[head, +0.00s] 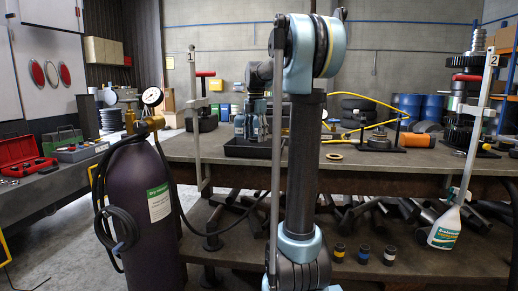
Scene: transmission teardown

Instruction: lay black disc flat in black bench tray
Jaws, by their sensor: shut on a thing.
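The black bench tray (233,151) sits on the workbench left of centre, its right part hidden behind my upright arm. My gripper (251,136) points down over the tray, low and close to its rim. It is shut on the black disc, but the disc is too small and dark against the fingers and tray to make out. I cannot tell whether the disc is tilted or touches the tray floor.
The workbench (420,163) has a small brass ring (334,156), a dark hub with yellow hose (378,142) and an orange cylinder (418,140). A gear stack (463,105) stands right. A purple gas bottle (142,215) stands front left. Posts rise at the bench front.

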